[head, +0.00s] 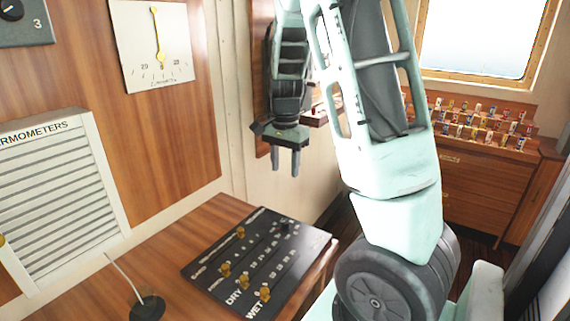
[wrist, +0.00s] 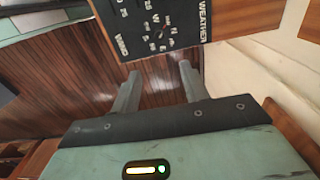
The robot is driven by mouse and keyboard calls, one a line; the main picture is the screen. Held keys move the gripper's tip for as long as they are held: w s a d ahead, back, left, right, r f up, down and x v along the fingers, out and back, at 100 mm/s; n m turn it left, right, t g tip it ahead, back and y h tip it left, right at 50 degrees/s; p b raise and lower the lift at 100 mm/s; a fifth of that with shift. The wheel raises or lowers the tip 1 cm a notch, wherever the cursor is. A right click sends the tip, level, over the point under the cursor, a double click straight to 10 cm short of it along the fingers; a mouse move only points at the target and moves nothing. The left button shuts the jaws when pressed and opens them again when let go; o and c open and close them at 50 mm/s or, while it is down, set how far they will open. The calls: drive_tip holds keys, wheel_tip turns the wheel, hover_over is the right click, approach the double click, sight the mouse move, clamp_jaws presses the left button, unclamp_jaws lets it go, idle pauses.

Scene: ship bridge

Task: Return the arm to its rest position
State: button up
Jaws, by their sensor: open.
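My gripper (head: 286,160) hangs pointing down in the head view, above and behind the far end of the desk. Its two fingers are apart with nothing between them. In the wrist view my gripper (wrist: 158,88) shows its two fingers spread over the dark wooden floor, empty. My pale green arm (head: 385,140) is raised and fills the middle of the head view. No held object shows in either view.
A black weather panel (head: 232,290) with brass knobs lies on the wooden desk (head: 192,222); it also shows in the wrist view (wrist: 185,40). A cream wall stands close beside the gripper. A rack of small flags (head: 480,120) stands at back right.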

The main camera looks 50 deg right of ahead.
drive_tip(key=shift+a, duration=0.1)
idle(0.5)
drive_tip(key=a+n+y, duration=0.1)
drive_tip(key=a+n, duration=0.9)
drive_tip(key=a, duration=1.2)
drive_tip(key=s+a+n, duration=1.4)
drive_tip(key=s+a, duration=0.3)
drive_tip(key=a, duration=0.1)
drive_tip(key=shift+f+n, duration=0.25)
drive_tip(key=shift+n, duration=0.15)
